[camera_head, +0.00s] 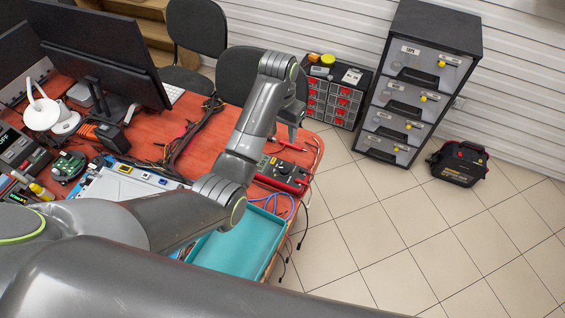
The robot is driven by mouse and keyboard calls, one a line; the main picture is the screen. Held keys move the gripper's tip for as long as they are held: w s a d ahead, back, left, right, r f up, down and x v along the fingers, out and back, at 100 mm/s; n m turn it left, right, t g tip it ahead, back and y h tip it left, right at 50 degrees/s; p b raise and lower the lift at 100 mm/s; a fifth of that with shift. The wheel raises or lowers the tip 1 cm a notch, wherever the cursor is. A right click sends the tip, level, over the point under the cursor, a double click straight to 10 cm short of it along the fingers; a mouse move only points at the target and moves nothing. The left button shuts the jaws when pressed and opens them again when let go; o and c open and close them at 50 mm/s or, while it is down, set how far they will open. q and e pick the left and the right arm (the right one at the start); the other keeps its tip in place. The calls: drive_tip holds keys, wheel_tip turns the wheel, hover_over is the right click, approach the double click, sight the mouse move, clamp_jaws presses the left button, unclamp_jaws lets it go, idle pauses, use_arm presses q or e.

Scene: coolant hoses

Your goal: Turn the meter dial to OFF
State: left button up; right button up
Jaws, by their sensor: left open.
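The meter (284,173) is a red-edged instrument with a dark face, lying near the right end of the orange-red workbench (190,128). Its dial is small in this view, and I cannot read where it points. My left arm reaches across the bench and bends down at its far end. My left gripper (291,133) is open and empty, and it hangs above the far side of the meter. Whether its fingertips touch anything is hard to tell. My right gripper is not in view.
A teal tray (236,246) sits at the bench's front right, with blue and dark leads beside it. Dark cables (190,135) lie mid-bench, before a monitor (100,55). A red-drawer organizer (336,98), a grey cabinet (418,85) and a black tool bag (460,163) stand beyond on open floor.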

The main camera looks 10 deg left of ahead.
use_arm(q)
wheel_tip(320, 180, down, 3)
drive_tip(key=b, duration=0.1)
hover_over(284, 168)
drive_tip(key=f, duration=0.7)
drive_tip(key=shift+a+f, duration=0.2)
wheel_tip(284, 168, down, 4)
drive_tip(key=shift+w+d+f, duration=0.1)
drive_tip(key=shift+f, duration=0.75)
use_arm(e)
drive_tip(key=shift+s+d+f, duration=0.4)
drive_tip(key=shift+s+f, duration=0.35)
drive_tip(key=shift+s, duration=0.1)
